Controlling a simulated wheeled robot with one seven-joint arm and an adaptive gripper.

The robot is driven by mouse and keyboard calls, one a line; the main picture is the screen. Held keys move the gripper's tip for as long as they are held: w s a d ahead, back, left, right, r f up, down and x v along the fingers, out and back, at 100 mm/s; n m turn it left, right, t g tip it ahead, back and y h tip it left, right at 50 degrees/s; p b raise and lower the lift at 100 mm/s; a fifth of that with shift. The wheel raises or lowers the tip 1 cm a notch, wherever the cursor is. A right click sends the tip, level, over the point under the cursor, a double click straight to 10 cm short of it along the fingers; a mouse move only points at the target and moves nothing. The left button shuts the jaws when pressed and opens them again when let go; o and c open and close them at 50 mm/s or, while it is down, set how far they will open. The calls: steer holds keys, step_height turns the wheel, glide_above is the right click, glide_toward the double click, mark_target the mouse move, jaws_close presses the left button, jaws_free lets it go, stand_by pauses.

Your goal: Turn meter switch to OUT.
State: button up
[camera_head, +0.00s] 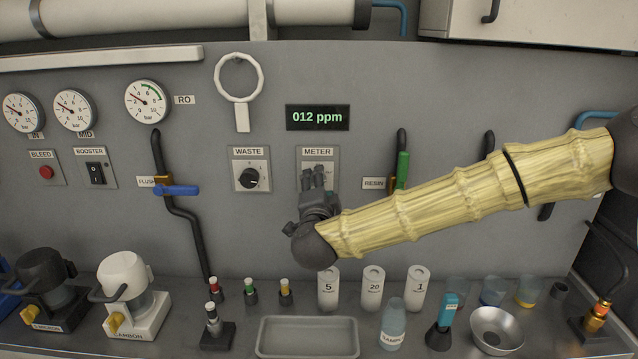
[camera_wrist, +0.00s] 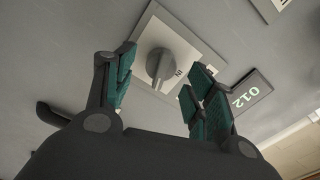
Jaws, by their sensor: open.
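The meter switch is a grey rotary knob (camera_wrist: 160,65) on a pale plate (camera_wrist: 186,44) in the wrist view. The word IN shows beside the knob; an OUT mark cannot be read. In the head view, the METER plate (camera_head: 319,155) is on the grey panel below the display, and my gripper covers most of its knob. My gripper (camera_head: 316,178) is in front of the plate. In the wrist view its two green-padded fingers (camera_wrist: 160,84) are open, one on each side of the knob. I cannot tell whether either finger touches it.
The display (camera_head: 318,117) reads 012 ppm above the meter plate. The WASTE switch (camera_head: 250,178) is just left of it. A green-handled RESIN valve (camera_head: 402,170) is to the right, behind my arm. Filter cartridges (camera_head: 372,290), bottles and a tray (camera_head: 307,338) stand on the counter below.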

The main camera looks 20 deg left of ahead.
steer(key=v, duration=0.9)
steer(key=shift+s, duration=0.2)
steer(key=shift+d, duration=0.15)
